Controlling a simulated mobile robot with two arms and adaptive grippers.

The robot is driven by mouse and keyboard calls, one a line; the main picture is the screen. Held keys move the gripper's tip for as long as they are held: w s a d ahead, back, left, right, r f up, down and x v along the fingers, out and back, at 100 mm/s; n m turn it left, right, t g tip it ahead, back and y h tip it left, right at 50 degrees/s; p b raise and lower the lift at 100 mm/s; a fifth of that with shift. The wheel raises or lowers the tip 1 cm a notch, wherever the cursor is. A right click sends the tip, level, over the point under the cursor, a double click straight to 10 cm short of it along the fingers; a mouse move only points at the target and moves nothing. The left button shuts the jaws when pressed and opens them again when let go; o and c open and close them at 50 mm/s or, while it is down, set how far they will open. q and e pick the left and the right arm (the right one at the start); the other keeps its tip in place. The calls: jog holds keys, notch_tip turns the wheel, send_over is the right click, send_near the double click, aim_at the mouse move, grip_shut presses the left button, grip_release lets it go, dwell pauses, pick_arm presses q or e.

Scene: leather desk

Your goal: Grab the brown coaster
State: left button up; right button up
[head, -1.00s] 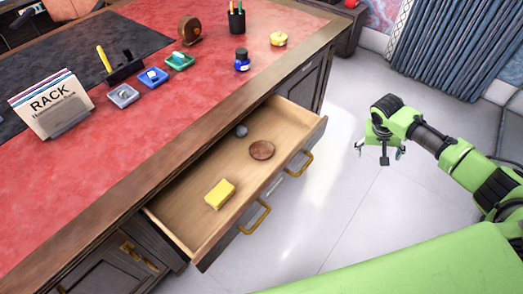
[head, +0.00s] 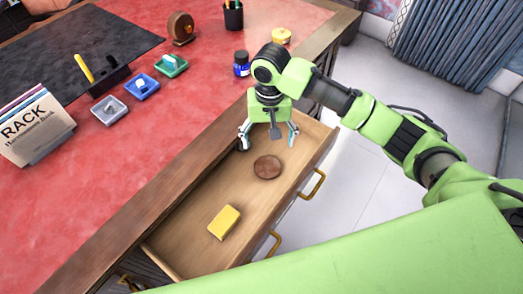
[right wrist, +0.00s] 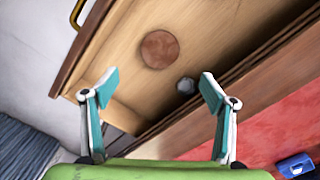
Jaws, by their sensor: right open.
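The brown coaster (head: 267,167) is a round disc lying flat on the floor of the open drawer. It also shows in the right wrist view (right wrist: 159,49), beyond the fingertips. My right gripper (head: 268,142) is open and empty, pointing down over the far end of the drawer, just behind the coaster in the head view. In the right wrist view its two fingers (right wrist: 158,85) are spread wide with nothing between them. My left gripper is not in view.
The open wooden drawer (head: 185,232) also holds a yellow block (head: 224,222). A small grey object (right wrist: 186,86) lies near the coaster. The red desk top (head: 150,150) carries a blue ink bottle (head: 242,64), coloured trays and a book stand (head: 35,130).

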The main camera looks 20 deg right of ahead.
jog(key=f, duration=0.2)
send_over(267, 167)
jog(key=f, duration=0.5)
jog(key=shift+s+a+f, duration=0.1)
jog(key=shift+s, duration=0.1)
jog(key=shift+w+f, duration=0.1)
jog(key=shift+f, duration=0.3)
notch_tip(267, 167, down, 2)
jog(key=shift+f, duration=0.2)
jog(key=shift+w+d+f, duration=0.1)
jog(key=shift+f, duration=0.5)
jog(key=shift+w+d+f, duration=0.1)
jog(key=shift+f, duration=0.75)
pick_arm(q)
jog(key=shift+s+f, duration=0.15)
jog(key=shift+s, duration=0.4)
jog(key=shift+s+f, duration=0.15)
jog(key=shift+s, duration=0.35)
pick_arm(e)
jog(key=c, duration=1.1)
